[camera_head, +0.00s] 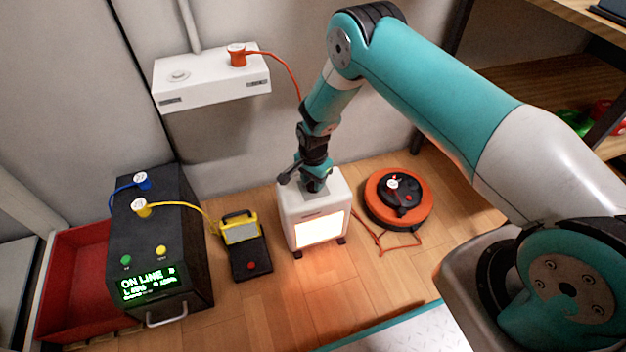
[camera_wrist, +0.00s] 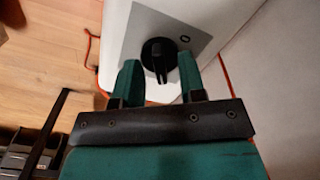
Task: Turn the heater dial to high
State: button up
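The heater (camera_head: 297,228) is a small white box on the wooden floor, its front panel glowing warm. Its top shows in the wrist view (camera_wrist: 122,35), with a grey plate (camera_wrist: 187,25) carrying a round black dial (camera_wrist: 158,52) and a small ring mark beside it. My gripper (camera_head: 315,184) points down at the heater's top. In the wrist view my gripper (camera_wrist: 158,70) is open, with one green finger on each side of the dial's grip. Small gaps seem to separate fingers and dial. The dial is hidden behind my gripper in the head view.
An orange cable reel (camera_head: 415,216) stands close right of the heater. A yellow-and-black device (camera_head: 250,262) and a black power unit (camera_head: 185,245) with a lit display stand left. A white wall box (camera_head: 195,88) with an orange plug (camera_head: 237,58) hangs behind; its cord passes near my arm.

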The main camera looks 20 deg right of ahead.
notch_tip(320, 180, up, 17)
jog(key=p, duration=0.5)
notch_tip(320, 180, up, 13)
jog(key=n+y, duration=0.1)
jog(key=n, duration=0.3)
send_over(313, 182)
jog(key=s+a, duration=0.3)
jog(key=s, duration=0.1)
jog(key=s+a+r+n+y, duration=0.1)
jog(key=s+r+n, duration=0.3)
jog(key=s+r, duration=0.3)
jog(key=s+r+n+y, duration=0.1)
jog(key=s+r+n, duration=0.45)
jog(key=s, duration=0.45)
jog(key=s+r+n+y, duration=0.1)
jog(key=s+r+n, duration=0.45)
jog(key=s, duration=0.45)
notch_tip(313, 182, up, 32)
jog(key=p, duration=3.1)
jog(key=shift+s+a+m, duration=0.2)
jog(key=shift+m, duration=0.1)
